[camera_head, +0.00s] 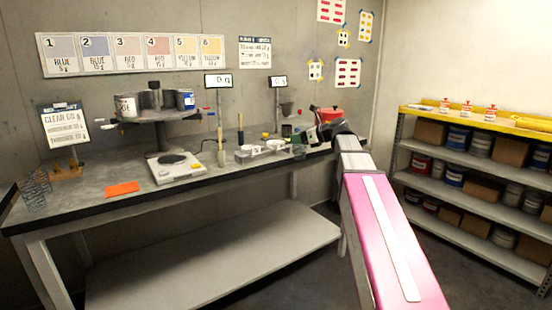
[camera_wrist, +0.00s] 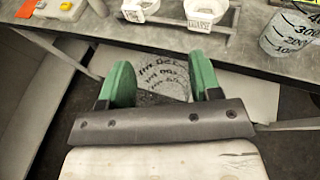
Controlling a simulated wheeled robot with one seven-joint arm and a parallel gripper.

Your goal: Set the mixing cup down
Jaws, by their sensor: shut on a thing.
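The mixing cup (camera_wrist: 163,80) is clear with dark graduation marks, seen in the wrist view between the green fingers of my gripper (camera_wrist: 163,88). My gripper is shut on it, and the fingers hide its sides. The cup shows against the floor and lower shelf, just in front of the bench edge in that picture. In the head view my gripper (camera_head: 318,132) is over the right part of the bench (camera_head: 95,180); the held cup is hard to make out there. A second graduated clear cup (camera_wrist: 288,32) is at the right of the wrist view.
A rack (camera_wrist: 172,22) with two white cups stands near the bench's front edge. A scale (camera_head: 180,170) and an orange sheet (camera_head: 122,188) lie further left, with bare bench around them. A round raised stand (camera_head: 160,118) holds cans. Stocked shelves (camera_head: 480,160) stand at the right.

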